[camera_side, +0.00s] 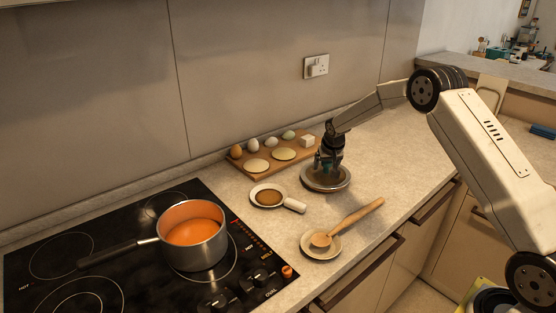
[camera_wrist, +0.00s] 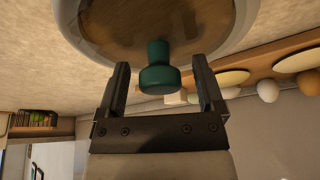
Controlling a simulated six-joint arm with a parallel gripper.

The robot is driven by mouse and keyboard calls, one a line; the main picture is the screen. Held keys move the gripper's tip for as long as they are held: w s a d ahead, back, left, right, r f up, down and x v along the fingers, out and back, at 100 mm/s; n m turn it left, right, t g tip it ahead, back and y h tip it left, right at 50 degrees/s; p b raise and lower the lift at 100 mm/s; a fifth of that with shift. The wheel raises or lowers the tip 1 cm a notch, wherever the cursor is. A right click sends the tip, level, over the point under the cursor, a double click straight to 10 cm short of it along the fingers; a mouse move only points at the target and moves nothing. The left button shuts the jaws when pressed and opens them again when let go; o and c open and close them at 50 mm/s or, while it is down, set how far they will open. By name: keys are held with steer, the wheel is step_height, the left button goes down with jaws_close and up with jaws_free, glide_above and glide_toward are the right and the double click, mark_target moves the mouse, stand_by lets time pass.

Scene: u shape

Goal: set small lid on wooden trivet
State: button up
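A small round lid (camera_side: 345,184) with a pale grey rim and a brownish middle lies low at the counter, right of the food board. Its teal knob (camera_wrist: 160,78) stands between my fingers in the wrist view. My gripper (camera_side: 328,160) is right above the lid, pointing down. In the wrist view my gripper (camera_wrist: 162,85) is open, with a gap on each side of the knob. I cannot make out a separate wooden trivet; brown shows in the lid's middle, but I cannot tell whether wood lies under it.
A wooden board (camera_side: 262,174) with eggs, flat rounds and a white cube stands behind left. A small dish (camera_side: 268,195) with a white-handled tool and a saucer (camera_side: 321,250) with a wooden spoon (camera_side: 355,215) lie in front. A pot (camera_side: 193,240) sits on the black hob.

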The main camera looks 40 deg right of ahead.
stand_by(0.3)
steer(key=v, duration=1.2)
steer(key=shift+r, duration=0.15)
steer(key=shift+a, duration=0.1)
stand_by(0.5)
steer(key=s+a+f+n+y, duration=0.1)
steer(key=s+a+f+n, duration=0.1)
steer(key=s+a, duration=0.7)
steer(key=s+a+f+n+g+y, duration=0.1)
steer(key=s+a+f+n, duration=0.2)
steer(key=s+a, duration=0.6)
steer(key=s+n, duration=0.1)
steer(key=s, duration=0.7)
steer(key=shift+s, duration=0.35)
